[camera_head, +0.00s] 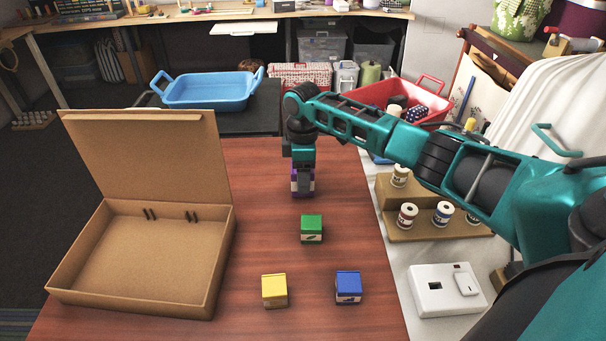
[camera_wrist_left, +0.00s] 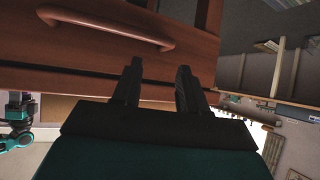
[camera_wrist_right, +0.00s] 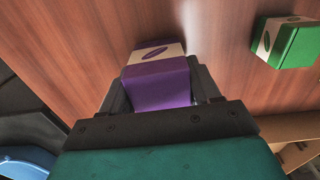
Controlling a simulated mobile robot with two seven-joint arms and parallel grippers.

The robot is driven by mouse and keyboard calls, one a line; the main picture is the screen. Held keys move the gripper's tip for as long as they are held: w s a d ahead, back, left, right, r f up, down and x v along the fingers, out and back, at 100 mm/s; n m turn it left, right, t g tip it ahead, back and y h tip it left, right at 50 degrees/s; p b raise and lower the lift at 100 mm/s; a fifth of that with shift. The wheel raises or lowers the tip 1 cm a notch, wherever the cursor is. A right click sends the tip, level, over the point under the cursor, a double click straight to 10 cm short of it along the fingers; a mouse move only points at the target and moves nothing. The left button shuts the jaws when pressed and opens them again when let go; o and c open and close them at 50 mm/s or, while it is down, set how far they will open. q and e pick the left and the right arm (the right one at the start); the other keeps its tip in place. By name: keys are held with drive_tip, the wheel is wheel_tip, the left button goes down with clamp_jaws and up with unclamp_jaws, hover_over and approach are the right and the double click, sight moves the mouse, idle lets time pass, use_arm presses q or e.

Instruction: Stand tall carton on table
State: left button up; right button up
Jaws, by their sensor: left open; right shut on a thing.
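The purple carton (camera_head: 302,186) with a pale label band is below my right gripper (camera_head: 302,172) at the far part of the red-brown table (camera_head: 350,210). My right gripper is shut on it; the right wrist view shows the purple carton (camera_wrist_right: 158,84) between the two fingers. It looks about upright, partly hidden by the gripper. I cannot tell if its base touches the table. My left gripper (camera_wrist_left: 157,82) is open and empty, outside the head view, near a wooden front with a handle (camera_wrist_left: 105,28).
A green box (camera_head: 311,228), a yellow box (camera_head: 274,291) and a blue box (camera_head: 348,287) stand nearer on the table. An open cardboard box (camera_head: 150,308) fills the left side. A blue basket (camera_head: 205,92) and red basket (camera_head: 437,107) are behind. Table between carton and cardboard box is clear.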

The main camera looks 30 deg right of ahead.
drive_tip(key=o, duration=1.2)
drive_tip(key=shift+c, duration=0.2)
wheel_tip(320, 180, up, 12)
drive_tip(key=shift+r+p, duration=0.1)
drive_tip(key=shift+p, duration=0.9)
